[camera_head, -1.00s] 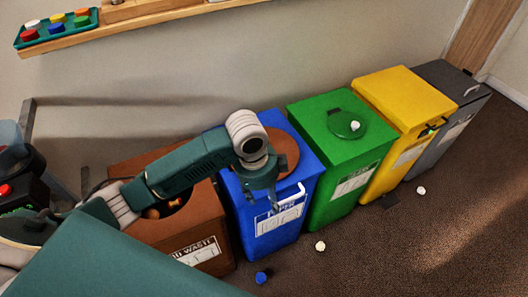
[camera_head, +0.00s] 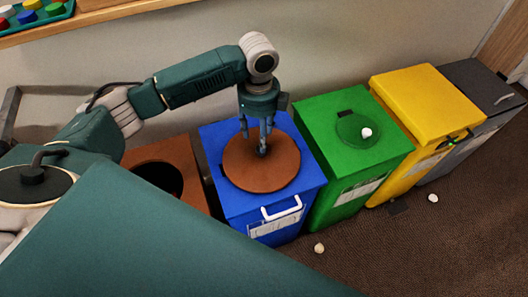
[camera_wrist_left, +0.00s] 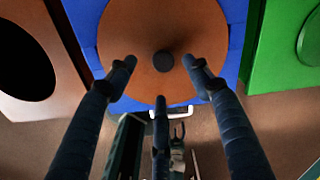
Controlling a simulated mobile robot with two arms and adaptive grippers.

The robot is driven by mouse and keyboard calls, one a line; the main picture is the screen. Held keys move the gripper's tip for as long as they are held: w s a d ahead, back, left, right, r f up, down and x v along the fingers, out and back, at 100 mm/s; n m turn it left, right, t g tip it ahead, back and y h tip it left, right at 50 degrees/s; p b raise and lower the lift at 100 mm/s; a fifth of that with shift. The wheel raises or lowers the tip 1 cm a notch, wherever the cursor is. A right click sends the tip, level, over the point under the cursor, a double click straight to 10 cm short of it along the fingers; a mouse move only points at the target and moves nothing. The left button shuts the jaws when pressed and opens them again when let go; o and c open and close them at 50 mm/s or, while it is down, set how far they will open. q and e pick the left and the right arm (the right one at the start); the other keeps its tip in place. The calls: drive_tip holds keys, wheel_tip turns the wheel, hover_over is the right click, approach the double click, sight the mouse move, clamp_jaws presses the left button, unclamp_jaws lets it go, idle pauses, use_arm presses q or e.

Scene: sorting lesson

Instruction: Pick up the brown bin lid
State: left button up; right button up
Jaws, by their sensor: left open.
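The brown bin lid (camera_head: 250,170) is a round disc lying on top of the blue bin (camera_head: 222,128). In the left wrist view the lid (camera_wrist_left: 130,45) shows a dark round knob (camera_wrist_left: 163,61) at its middle. My left gripper (camera_head: 260,148) points down above the lid. Its fingers are open and spread around the knob in the left wrist view (camera_wrist_left: 160,75), with nothing held. I cannot tell whether the fingertips touch the lid. The brown bin (camera_head: 190,170) stands left of the blue bin, with its round opening uncovered.
The green bin (camera_head: 320,110), yellow bin (camera_head: 415,90) and grey bin (camera_head: 480,78) stand in a row to the right. A small white ball (camera_head: 366,132) is on the green bin. Pale balls (camera_head: 319,248) (camera_head: 433,198) lie on the floor. A wooden shelf (camera_head: 110,18) runs along the wall.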

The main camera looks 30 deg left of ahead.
sight(251, 170)
use_arm(q)
drive_tip(key=shift+s+f, duration=0.15)
drive_tip(key=shift+f, duration=0.5)
drive_tip(key=shift+w+f, duration=0.2)
drive_tip(key=shift+f, duration=0.5)
drive_tip(key=f, duration=0.5)
drive_tip(key=shift+w+d+p, duration=0.1)
drive_tip(key=shift+d+p, duration=0.1)
drive_tip(key=shift+p, duration=0.1)
drive_tip(key=shift+c, duration=0.5)
clamp_jaws()
